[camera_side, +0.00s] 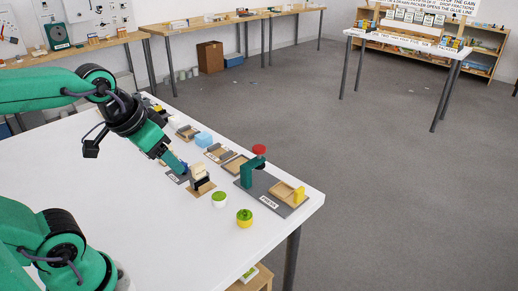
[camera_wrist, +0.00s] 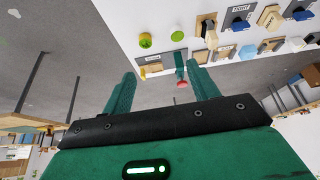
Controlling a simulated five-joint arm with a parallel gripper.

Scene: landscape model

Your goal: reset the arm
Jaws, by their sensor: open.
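My gripper shows in the side view (camera_side: 176,161) at the end of my green arm. It points down and to the right, over the row of small items on the white table (camera_side: 90,185). How far above them it is, I cannot tell. In the wrist view my gripper (camera_wrist: 163,72) has its two green fingers spread apart, with nothing held between them. A green stand with a red knob (camera_wrist: 181,84) appears in the gap between the fingers, beyond them.
The red-knobbed stand (camera_side: 247,172) rises from a dark base near the table's right corner. A yellow-green piece (camera_side: 244,217) and a white-and-green piece (camera_side: 219,199) stand nearby. A blue block (camera_side: 203,139) and small trays line the far edge.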

